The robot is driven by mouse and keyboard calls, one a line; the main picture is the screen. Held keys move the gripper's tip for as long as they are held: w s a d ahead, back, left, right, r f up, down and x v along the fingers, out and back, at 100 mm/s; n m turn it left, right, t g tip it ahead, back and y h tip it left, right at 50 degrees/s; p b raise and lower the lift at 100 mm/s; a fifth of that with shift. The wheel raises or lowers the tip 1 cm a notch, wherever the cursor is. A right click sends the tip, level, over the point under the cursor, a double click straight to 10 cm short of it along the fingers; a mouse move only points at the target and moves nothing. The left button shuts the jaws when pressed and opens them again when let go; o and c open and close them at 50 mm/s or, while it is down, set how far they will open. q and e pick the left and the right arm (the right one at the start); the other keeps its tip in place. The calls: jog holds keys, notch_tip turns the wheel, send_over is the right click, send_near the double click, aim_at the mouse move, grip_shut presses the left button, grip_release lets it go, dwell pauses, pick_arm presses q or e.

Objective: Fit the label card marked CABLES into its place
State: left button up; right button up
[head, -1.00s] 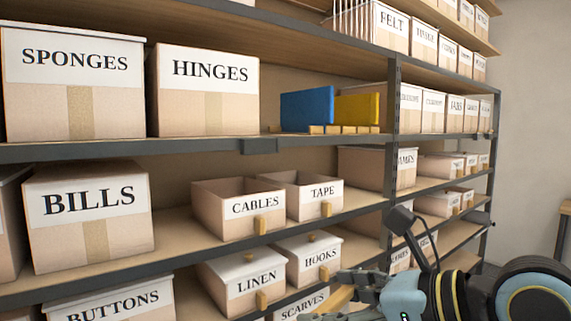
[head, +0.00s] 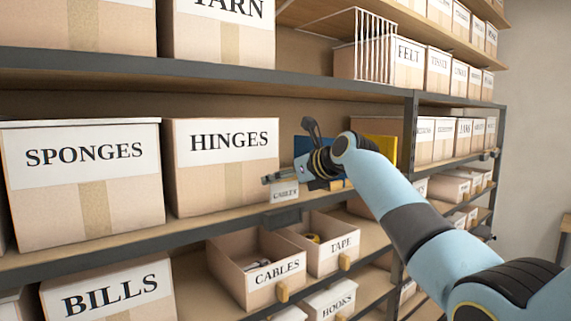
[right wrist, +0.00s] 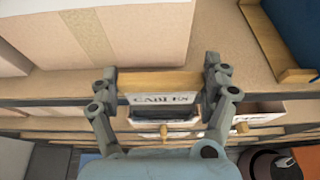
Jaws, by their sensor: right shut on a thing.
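The label card marked CABLES (head: 284,193) is a small white card in front of the shelf edge, right of the HINGES box. In the right wrist view the card (right wrist: 160,99) has a wooden strip (right wrist: 158,82) along its upper side. My right gripper (right wrist: 160,84) is shut on it, one finger at each end; the gripper (head: 283,178) also shows in the head view. A dark holder (head: 283,218) is fixed to the shelf edge just below the card, apart from it in the head view. My left gripper is not in view.
The HINGES box (head: 222,165) stands close left of my gripper. Blue and yellow upright things (head: 390,150) are partly hidden behind my arm. Below, open bins marked CABLES (head: 262,277) and TAPE (head: 334,252) stand on the lower shelf.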

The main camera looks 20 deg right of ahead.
aim_at(285, 188)
dwell(0.4)
jog(key=shift+s+d+r+p, duration=0.1)
jog(key=shift+r+p, duration=0.1)
jog(key=shift+p, duration=0.7)
jog(key=shift+f+b, duration=0.3)
jog(key=shift+f, duration=0.95)
jog(key=shift+p, duration=0.5)
jog(key=shift+p, duration=0.3)
jog(key=shift+p, duration=0.35)
